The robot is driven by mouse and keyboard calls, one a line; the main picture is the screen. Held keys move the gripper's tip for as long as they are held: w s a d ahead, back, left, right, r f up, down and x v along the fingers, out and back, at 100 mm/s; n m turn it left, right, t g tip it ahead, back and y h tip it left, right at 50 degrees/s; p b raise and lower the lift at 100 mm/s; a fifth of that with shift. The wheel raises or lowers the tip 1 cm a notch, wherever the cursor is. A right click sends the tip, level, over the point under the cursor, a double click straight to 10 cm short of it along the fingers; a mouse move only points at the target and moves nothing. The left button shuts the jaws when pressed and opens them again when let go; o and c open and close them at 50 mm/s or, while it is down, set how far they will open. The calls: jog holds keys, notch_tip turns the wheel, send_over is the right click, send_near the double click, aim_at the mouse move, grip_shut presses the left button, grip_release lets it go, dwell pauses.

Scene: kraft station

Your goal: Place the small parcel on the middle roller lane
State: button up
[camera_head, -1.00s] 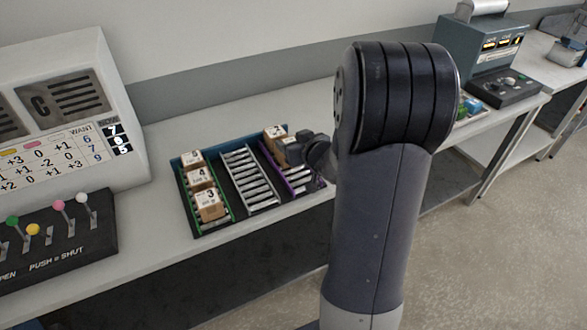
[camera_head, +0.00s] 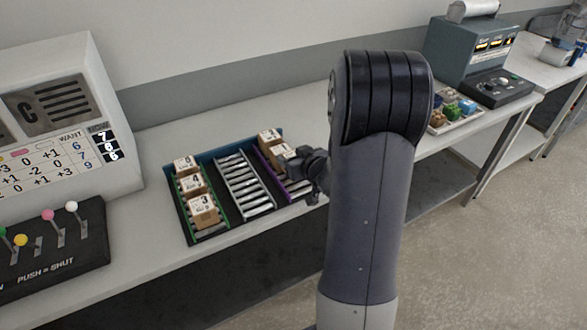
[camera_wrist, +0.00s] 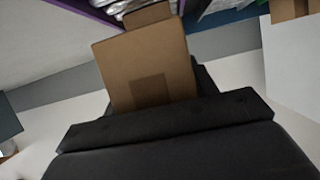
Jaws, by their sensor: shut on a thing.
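My gripper (camera_head: 299,162) is shut on a small brown parcel (camera_head: 285,151) over the purple-edged right lane (camera_head: 295,187). The wrist view shows the parcel (camera_wrist: 145,65) large and slightly tilted in the jaws; the fingertips are mostly hidden. I cannot tell its exact height above the rollers. Another parcel (camera_head: 270,137) sits at the far end of the right lane, close to the held one. The middle roller lane (camera_head: 244,183) has grey rails and is empty. The green-edged left lane (camera_head: 219,226) holds several labelled parcels, the nearest marked 3 (camera_head: 203,210).
A display panel (camera_head: 50,110) and a lever box (camera_head: 55,250) stand left of the lanes. A tray of small coloured items (camera_head: 455,112) and a grey-green machine (camera_head: 470,60) stand at the back right. The bench between the lanes and that tray is largely bare.

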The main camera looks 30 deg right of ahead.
jog(key=shift+f, duration=1.9)
jog(key=shift+f, duration=0.15)
jog(key=o, duration=0.6)
jog(key=shift+f+b, duration=0.1)
jog(key=shift+b, duration=0.25)
jog(key=shift+c, duration=0.2)
jog(key=o, duration=0.5)
